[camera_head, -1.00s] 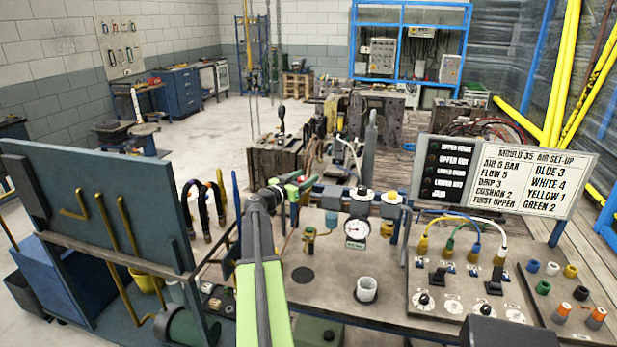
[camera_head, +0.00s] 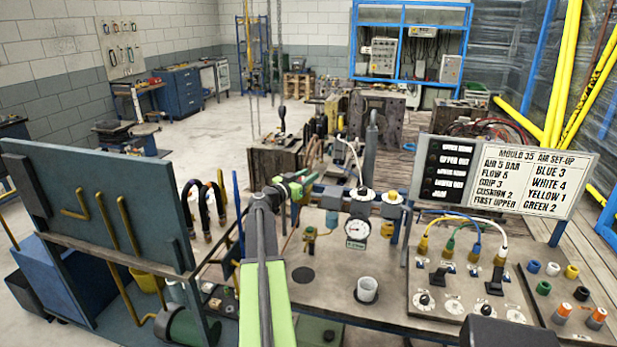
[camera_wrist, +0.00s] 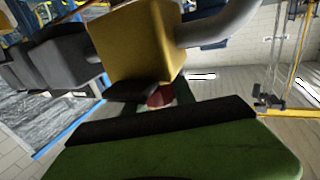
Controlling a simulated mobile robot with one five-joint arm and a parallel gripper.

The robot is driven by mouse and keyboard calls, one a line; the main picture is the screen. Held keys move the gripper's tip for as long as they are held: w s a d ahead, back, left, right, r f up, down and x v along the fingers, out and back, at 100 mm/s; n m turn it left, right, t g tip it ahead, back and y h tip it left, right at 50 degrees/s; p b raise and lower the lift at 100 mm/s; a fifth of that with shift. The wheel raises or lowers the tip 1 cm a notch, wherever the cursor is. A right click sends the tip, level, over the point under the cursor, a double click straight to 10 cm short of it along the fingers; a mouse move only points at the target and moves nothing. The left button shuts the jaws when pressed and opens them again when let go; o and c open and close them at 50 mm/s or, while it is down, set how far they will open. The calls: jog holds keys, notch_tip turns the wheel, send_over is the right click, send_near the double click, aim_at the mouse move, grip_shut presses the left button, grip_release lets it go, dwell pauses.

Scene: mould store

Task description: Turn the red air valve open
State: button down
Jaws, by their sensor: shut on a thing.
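My gripper (camera_head: 300,186) reaches to the left end of the air line behind the bench panel. In the wrist view my gripper (camera_wrist: 157,98) is shut on a small red part, the red air valve (camera_wrist: 160,96), just below a yellow block (camera_wrist: 135,45). Only a little of the red shows between the dark fingers, so its turn angle cannot be told. In the head view the valve is hidden by my gripper. A round white gauge (camera_head: 357,229) hangs from the line to the right.
A sign (camera_head: 505,175) stands at the right above a panel (camera_head: 460,300) with coloured hoses and knobs. A white cup (camera_head: 367,289) stands on the bench. A blue-grey board (camera_head: 100,205) rises at the left.

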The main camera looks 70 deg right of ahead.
jog(key=shift+n+t, duration=0.3)
jog(key=shift+t, duration=0.1)
jog(key=n+t, duration=0.2)
jog(key=t, duration=0.1)
jog(key=t+h, duration=0.1)
jog(key=shift+w+n, duration=0.25)
jog(key=shift+n, duration=0.15)
jog(key=n+t, duration=0.2)
jog(key=t, duration=0.1)
jog(key=w+n+t+y, duration=0.1)
jog(key=n+t, duration=0.1)
jog(key=t, duration=0.1)
jog(key=shift+t, duration=0.4)
jog(key=n+t+y, duration=0.1)
jog(key=t, duration=0.1)
jog(key=w+n+t+y, duration=0.1)
jog(key=n+t, duration=0.1)
jog(key=shift+a+n+t, duration=0.1)
jog(key=shift+n+t, duration=0.2)
jog(key=shift+t, duration=0.1)
jog(key=shift+w+a+n+t+y, duration=0.15)
jog(key=shift+n+t+y, duration=0.45)
jog(key=shift+t+y, duration=0.15)
jog(key=shift+w+a+n+t+y, duration=0.15)
jog(key=shift+n+t+y, duration=0.5)
jog(key=shift+y, duration=0.1)
jog(key=c, duration=1)
grip_release()
jog(key=shift+c, duration=0.2)
